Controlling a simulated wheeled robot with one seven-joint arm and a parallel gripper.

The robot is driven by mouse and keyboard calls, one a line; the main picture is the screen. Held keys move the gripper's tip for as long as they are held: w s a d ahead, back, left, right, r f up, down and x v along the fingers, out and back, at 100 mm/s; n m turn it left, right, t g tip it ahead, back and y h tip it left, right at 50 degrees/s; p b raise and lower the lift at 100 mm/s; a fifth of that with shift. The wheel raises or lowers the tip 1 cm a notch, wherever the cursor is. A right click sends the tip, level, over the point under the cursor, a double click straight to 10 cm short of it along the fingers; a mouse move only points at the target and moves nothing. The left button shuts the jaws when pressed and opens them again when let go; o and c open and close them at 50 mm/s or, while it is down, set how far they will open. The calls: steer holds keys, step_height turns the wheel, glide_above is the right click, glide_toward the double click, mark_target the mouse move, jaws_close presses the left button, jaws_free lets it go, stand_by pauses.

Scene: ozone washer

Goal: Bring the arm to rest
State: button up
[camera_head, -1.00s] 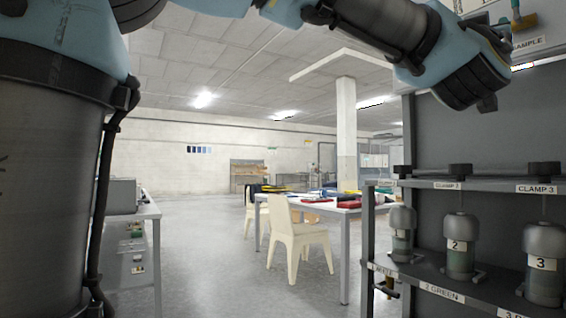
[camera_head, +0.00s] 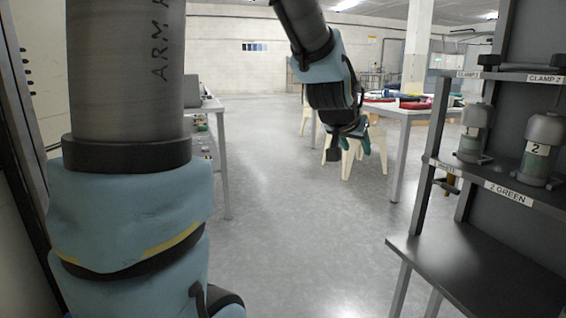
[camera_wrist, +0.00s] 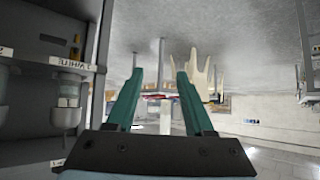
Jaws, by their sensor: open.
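My arm reaches down from the top of the head view. My gripper (camera_head: 350,145) hangs over open floor in front of a cream chair, and its fingers are small and partly hidden there. In the wrist view my gripper (camera_wrist: 160,75) shows two teal fingers spread apart with nothing between them. The wrist picture is upside down, with the floor at the top. The gripper touches nothing that I can see.
A dark rack (camera_head: 470,268) with bottles, among them bottle 2 (camera_head: 541,148), stands at the right. A table (camera_head: 402,112) and a cream chair (camera_head: 372,150) are behind the gripper. A bench (camera_head: 222,160) stands at the left. The middle floor (camera_head: 290,240) is clear.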

steer(key=s+a+f+n+g+y, duration=0.2)
steer(key=s+a+f, duration=0.25)
steer(key=a, duration=0.35)
steer(key=s+a+f+n+g+y, duration=0.1)
steer(key=s+a+f+n+g, duration=0.2)
steer(key=a+f, duration=0.4)
steer(key=s+a+f+n+g+y, duration=0.1)
steer(key=s+a+f+g+y, duration=0.1)
steer(key=s+a+f, duration=0.5)
step_height(320, 180, up, 27)
steer(key=w+a+p, duration=0.1)
steer(key=a+p, duration=0.1)
steer(key=p, duration=2.2)
steer(key=shift+w, duration=0.2)
